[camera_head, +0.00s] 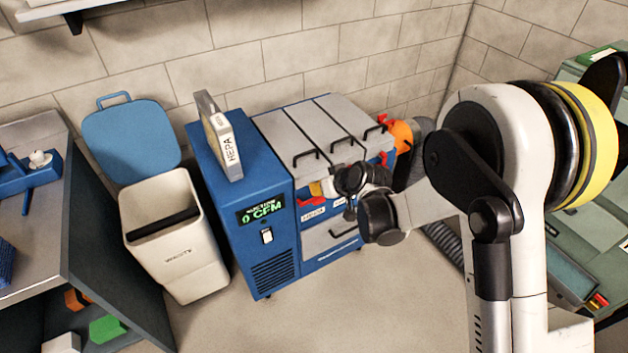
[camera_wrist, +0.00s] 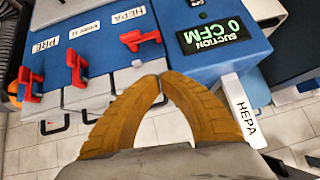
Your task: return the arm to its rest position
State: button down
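My arm (camera_head: 505,150) is bent, and it reaches from the right towards the blue suction machine (camera_head: 240,160). My gripper (camera_head: 318,188) is in front of the machine's drawer side, partly hidden by my wrist. In the wrist view, the two tan fingers of my gripper (camera_wrist: 163,79) meet at their tips, with nothing visible between them. The tips appear over or near the machine's front, below the red latch labelled HEPA (camera_wrist: 140,38). Whether they touch the machine cannot be told.
A HEPA filter box (camera_head: 222,140) stands on the machine, whose display (camera_head: 261,211) reads 0 CFM. Three grey lids (camera_head: 318,132) with black handles are beside it. A white bin (camera_head: 175,245) stands left. A ribbed hose (camera_head: 440,236) and green equipment (camera_head: 590,170) lie right. Floor in front is clear.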

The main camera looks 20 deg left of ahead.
jog(key=s+d+r+m+t+h, duration=0.1)
jog(key=s+d+r+m+h, duration=0.25)
jog(key=d+r, duration=1.5)
jog(key=s+d+r+m+h, duration=0.1)
jog(key=s+d+m+h, duration=0.3)
jog(key=s+d, duration=1.6)
jog(key=shift+s+d+r+m+t, duration=0.25)
jog(key=shift+d+r+m+t, duration=0.15)
jog(key=shift+d+m, duration=0.4)
jog(key=shift+a, duration=0.2)
